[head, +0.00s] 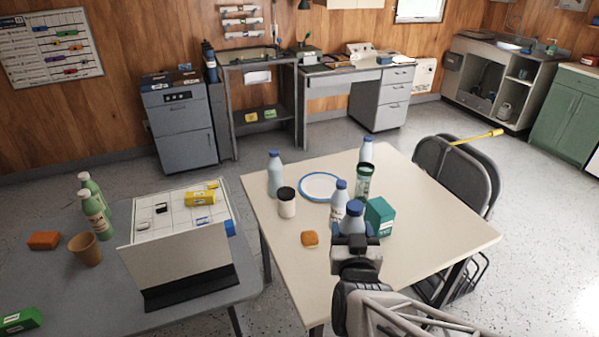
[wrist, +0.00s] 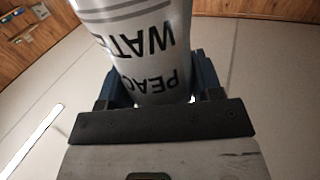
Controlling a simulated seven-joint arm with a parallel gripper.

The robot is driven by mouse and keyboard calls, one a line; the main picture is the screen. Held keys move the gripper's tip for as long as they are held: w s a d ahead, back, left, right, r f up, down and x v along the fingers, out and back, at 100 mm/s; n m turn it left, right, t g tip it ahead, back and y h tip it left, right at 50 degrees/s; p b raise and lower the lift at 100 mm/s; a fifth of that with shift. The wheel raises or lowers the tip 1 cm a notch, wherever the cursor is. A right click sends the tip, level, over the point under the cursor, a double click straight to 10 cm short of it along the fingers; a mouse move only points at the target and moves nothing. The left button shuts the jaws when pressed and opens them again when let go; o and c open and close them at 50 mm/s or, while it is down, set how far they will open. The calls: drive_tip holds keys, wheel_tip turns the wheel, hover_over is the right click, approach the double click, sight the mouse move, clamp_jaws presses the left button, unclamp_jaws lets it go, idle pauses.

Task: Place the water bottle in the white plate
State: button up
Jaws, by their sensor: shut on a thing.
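My gripper (head: 354,242) is shut on a water bottle (head: 353,219) with a dark blue cap, over the near part of the table. In the wrist view the bottle (wrist: 145,40) sits between the two fingers (wrist: 160,85), its printed label partly readable as "PEAC" and "WAT". Its lower part is hidden behind my gripper in the head view, so I cannot tell its height above the table. The white plate (head: 319,186) with a blue rim lies farther back and left of my gripper, and looks empty.
More blue-capped bottles stand left (head: 275,177) and behind right (head: 366,150). A dark-lidded jar (head: 287,203), a green tumbler (head: 363,182), a teal box (head: 380,215) and an orange-brown item (head: 309,239) are also on the table (head: 440,224). The table's right side is clear.

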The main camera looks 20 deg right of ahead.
drive_tip(key=w+d+r+m+h, duration=0.1)
drive_tip(key=w+d+r, duration=0.15)
drive_tip(key=w, duration=0.75)
drive_tip(key=w+d+r+g, duration=0.1)
drive_tip(key=w+d, duration=0.3)
drive_tip(key=w, duration=0.5)
drive_tip(key=w+d+r+m+h, duration=0.1)
drive_tip(key=w+d, duration=0.2)
drive_tip(key=w, duration=0.7)
drive_tip(key=w+d+f+g+h, duration=0.1)
drive_tip(key=w+d+f, duration=0.15)
drive_tip(key=w, duration=0.65)
drive_tip(key=w+d+f, duration=0.2)
drive_tip(key=w+f, duration=0.1)
drive_tip(key=w, duration=0.6)
drive_tip(key=shift+m+h, duration=0.3)
drive_tip(key=shift+m, duration=0.1)
drive_tip(key=f, duration=0.3)
drive_tip(key=w+f, duration=0.1)
drive_tip(key=f, duration=0.1)
drive_tip(key=shift+w+d+f, duration=0.1)
drive_tip(key=shift+d+f, duration=0.15)
drive_tip(key=shift+d, duration=0.15)
wheel_tip(320, 180, down, 6)
drive_tip(key=shift+f, duration=0.15)
